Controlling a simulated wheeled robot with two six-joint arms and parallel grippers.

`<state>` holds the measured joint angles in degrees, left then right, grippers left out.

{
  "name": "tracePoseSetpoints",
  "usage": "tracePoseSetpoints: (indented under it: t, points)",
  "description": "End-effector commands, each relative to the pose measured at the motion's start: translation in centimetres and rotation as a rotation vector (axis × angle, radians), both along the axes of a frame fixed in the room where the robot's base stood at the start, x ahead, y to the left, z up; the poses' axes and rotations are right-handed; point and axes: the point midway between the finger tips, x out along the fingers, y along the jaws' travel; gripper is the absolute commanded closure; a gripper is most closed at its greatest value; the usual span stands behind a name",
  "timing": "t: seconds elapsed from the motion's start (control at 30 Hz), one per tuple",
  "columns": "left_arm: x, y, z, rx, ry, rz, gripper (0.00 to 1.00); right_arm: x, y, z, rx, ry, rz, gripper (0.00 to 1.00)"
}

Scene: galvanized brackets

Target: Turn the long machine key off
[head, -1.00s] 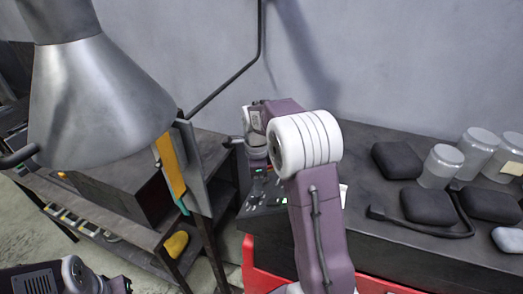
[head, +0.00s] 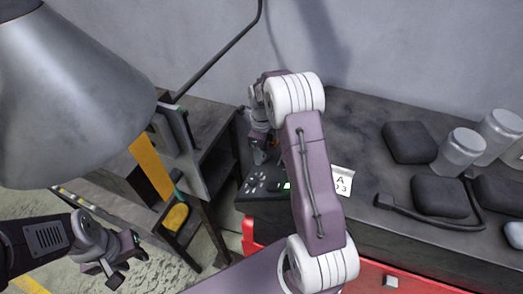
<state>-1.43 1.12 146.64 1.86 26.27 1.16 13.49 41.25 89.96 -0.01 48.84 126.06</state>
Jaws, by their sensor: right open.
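The dark control box (head: 262,195) sits at the left end of the dark workbench, with pale buttons and a small green display (head: 287,185) on its face. I cannot make out the long machine key; my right gripper and arm cover the upper part of the box. My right gripper (head: 260,156) is open, pointing down just above and behind the buttons. Whether it touches anything is hidden. My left gripper (head: 122,264) hangs at the lower left over the floor, far from the box; its jaw opening is unclear.
A large grey metal cone (head: 65,100) fills the upper left. A shelf unit with a yellow item (head: 175,217) stands left of the bench. Black pads (head: 408,142), grey jars (head: 458,152) and a marked white card (head: 341,180) lie right of my arm. Red drawers are below.

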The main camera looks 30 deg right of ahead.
Motion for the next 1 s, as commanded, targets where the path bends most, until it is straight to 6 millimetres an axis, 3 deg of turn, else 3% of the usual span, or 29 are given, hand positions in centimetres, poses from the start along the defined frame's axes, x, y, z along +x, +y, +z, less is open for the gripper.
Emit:
tracePoseSetpoints:
  t: [0.2,0.27,0.4,0.73,1.0]
  points:
    - [0.0,0.0,0.0,0.0,0.0,0.0,0.64,0.0,0.0,-0.1,0.0,-0.001,0.001,0.45]
    - [0.0,0.0,0.0,0.0,0.0,0.0,0.64,0.0,0.0,-0.1,0.0,-0.001,0.001,0.59]
    - [0.0,0.0,0.0,0.0,0.0,0.0,0.64,0.0,0.0,-0.1,0.0,0.0,0.001,0.98]
    - [0.0,0.0,0.5,0.0,0.0,0.0,0.64,0.0,0.0,0.1,0.007,0.007,0.013,1.0]
    - [0.0,0.0,3.2,0.0,0.0,0.0,0.64,0.1,-0.2,0.5,0.07,0.063,0.115,1.0]
